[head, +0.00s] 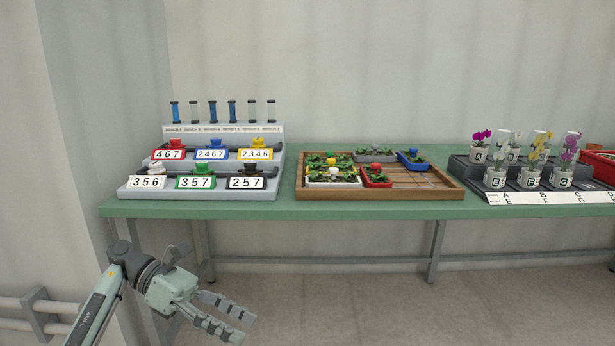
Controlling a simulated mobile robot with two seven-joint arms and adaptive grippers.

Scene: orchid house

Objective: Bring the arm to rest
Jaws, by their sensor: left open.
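My left arm comes in from the lower left. Its gripper (238,319) is open and empty, with its fingers apart and pointing to the lower right. It hangs in front of the green table (345,208) and below the level of its top, touching nothing that I can see. My right arm and gripper do not show.
A grey stepped stand (208,193) with coloured, numbered units and several tubes is at the table's left. A wooden tray (425,193) with small plant boxes is in the middle. Potted orchids (530,178) stand on a dark rack at right. A pipe rail (40,305) is at lower left.

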